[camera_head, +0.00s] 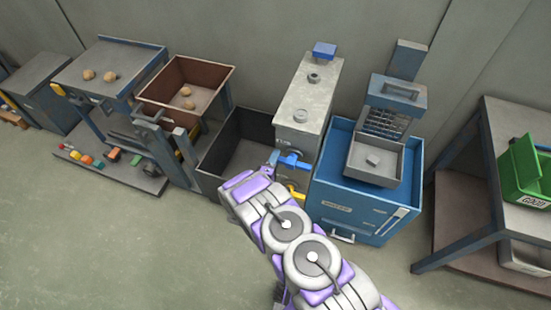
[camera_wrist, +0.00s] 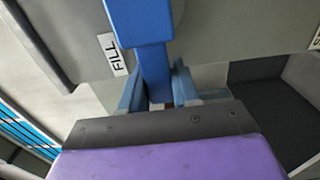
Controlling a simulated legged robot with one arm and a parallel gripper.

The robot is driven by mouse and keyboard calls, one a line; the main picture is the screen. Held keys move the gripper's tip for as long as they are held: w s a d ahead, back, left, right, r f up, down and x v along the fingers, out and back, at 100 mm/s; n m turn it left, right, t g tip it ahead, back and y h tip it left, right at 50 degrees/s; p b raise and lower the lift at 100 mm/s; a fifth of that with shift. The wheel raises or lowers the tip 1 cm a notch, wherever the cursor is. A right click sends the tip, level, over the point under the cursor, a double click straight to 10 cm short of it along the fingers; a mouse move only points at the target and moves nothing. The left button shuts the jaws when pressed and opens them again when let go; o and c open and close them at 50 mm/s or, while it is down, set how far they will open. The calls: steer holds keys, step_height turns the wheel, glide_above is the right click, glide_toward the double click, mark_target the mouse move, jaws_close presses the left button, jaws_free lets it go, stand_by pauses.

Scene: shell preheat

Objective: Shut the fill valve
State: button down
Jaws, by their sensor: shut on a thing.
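The fill valve's blue handle (camera_head: 293,161) is on the front of a tall grey tank (camera_head: 302,105). In the wrist view the blue handle (camera_wrist: 143,22) runs down from the top between my fingers, beside a white label (camera_wrist: 113,55) reading FILL. My gripper (camera_wrist: 158,88) is shut on the handle, one finger on each side. In the head view my gripper (camera_head: 273,158) is at the handle's left end, partly hidden by my purple and grey arm. The fingertips' exact contact is hard to see.
A yellow handle (camera_head: 297,192) sits just below the blue one. A dark open bin (camera_head: 215,150) stands left of the tank. A blue cabinet (camera_head: 330,175) with a grey tray (camera_head: 368,178) stands close on the right. The floor (camera_head: 130,250) in front is clear.

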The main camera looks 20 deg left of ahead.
steer(key=shift+s+a+f, duration=0.15)
steer(key=shift+a, duration=0.05)
steer(key=c, duration=1.3)
jaws_free()
steer(key=o, duration=0.4)
steer(key=shift+a+f, duration=0.1)
steer(key=shift+a, duration=0.05)
steer(key=shift+s+d, duration=0.2)
steer(key=shift+s, duration=0.25)
steer(key=s+p, duration=0.1)
steer(key=s, duration=0.4)
steer(key=s+a+p, duration=0.1)
steer(key=s, duration=0.5)
steer(key=s+p, duration=0.2)
steer(key=s, duration=0.3)
steer(key=shift+s+a, duration=0.15)
steer(key=shift+a, duration=0.2)
